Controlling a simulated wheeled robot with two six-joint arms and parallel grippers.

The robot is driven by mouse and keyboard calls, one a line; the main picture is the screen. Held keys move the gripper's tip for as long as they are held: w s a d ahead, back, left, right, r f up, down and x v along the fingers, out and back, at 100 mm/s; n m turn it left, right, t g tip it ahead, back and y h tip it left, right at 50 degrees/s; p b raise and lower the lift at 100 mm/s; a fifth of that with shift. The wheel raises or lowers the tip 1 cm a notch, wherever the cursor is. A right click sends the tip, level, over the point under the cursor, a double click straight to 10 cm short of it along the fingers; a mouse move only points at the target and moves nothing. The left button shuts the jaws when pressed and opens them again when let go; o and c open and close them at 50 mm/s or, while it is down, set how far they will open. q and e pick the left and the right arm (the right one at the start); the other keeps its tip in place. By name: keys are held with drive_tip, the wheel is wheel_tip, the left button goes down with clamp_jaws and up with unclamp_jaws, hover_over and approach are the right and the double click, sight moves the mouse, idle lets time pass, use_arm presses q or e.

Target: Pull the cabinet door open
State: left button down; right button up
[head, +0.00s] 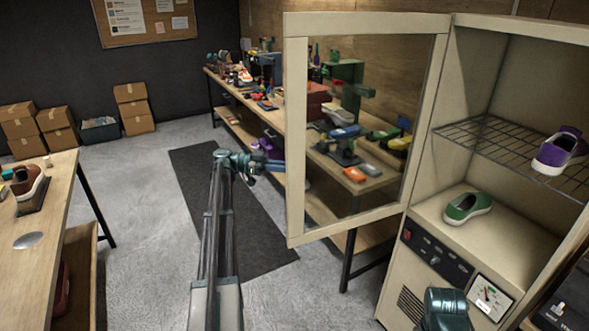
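The cabinet (491,248) stands at the right, cream-coloured. Its glass-paned door (296,130) is swung wide open to the left, so the inside shows. My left gripper (276,166) is at the free left edge of the door frame, at about mid-height. Its fingertips are small and reach the frame edge; whether they touch it or are closed I cannot tell. Part of my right arm shows at the bottom right, in front of the cabinet's lower panel; its gripper fingers do not show.
Inside the cabinet, a purple shoe (560,151) is on the wire shelf (490,140) and a green shoe (467,208) is below. A workbench (262,112) with tools runs behind the door. Another table (52,215) is at left. A dark mat (195,165) covers open floor.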

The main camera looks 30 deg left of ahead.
use_arm(q)
drive_tip(key=shift+w+a, duration=0.15)
drive_tip(key=shift+w, duration=0.05)
idle(0.3)
drive_tip(key=c, duration=0.8)
unclamp_jaws()
drive_tip(key=shift+c, duration=0.2)
